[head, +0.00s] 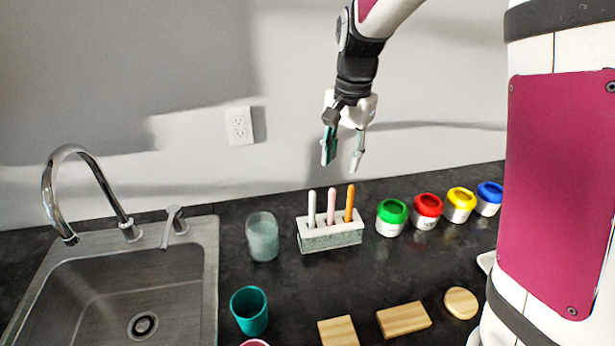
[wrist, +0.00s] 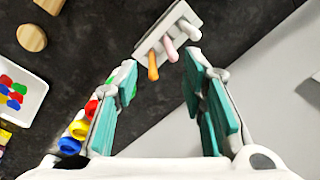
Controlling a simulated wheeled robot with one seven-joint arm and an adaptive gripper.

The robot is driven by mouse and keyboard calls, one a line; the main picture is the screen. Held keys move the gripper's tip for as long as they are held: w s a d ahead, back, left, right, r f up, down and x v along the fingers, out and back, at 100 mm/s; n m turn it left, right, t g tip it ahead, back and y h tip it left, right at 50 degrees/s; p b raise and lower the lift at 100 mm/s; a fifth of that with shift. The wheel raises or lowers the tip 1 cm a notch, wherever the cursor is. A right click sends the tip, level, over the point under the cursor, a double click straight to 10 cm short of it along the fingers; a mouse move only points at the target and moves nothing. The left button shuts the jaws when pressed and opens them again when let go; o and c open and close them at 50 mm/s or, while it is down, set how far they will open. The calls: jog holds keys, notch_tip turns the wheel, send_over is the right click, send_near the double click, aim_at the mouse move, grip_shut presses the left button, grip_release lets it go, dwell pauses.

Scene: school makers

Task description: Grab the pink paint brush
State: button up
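The pink paint brush (head: 332,204) stands upright in the middle of a small brush holder (head: 331,237), between a white brush (head: 311,208) and an orange brush (head: 349,203). In the wrist view the pink brush (wrist: 170,49) shows ahead between the fingers, with the orange one to its left and the white one to its right. My gripper (head: 342,160) is open and empty, pointing down above the holder and apart from the brushes. Its teal finger pads (wrist: 158,115) show at both sides of the wrist view. The brushes' lower ends are hidden in the holder.
Paint jars with green (head: 392,212), red (head: 427,206), yellow (head: 461,199) and blue (head: 489,193) lids stand right of the holder. A glass (head: 262,237), a teal cup (head: 249,310) and a sink (head: 130,290) are left. Wooden blocks (head: 404,319) lie in front. The wall is close behind.

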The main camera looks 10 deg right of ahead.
jog(key=m, duration=0.2)
send_over(330, 221)
jog(key=shift+g+h, duration=0.3)
jog(key=f, duration=0.4)
jog(key=shift+w+d+f, duration=0.15)
jog(key=shift+w+f, duration=0.15)
notch_tip(330, 221, down, 14)
jog(key=shift+w+r+p, duration=0.1)
jog(key=shift+r+p, duration=0.05)
jog(key=shift+p, duration=0.15)
grip_shut()
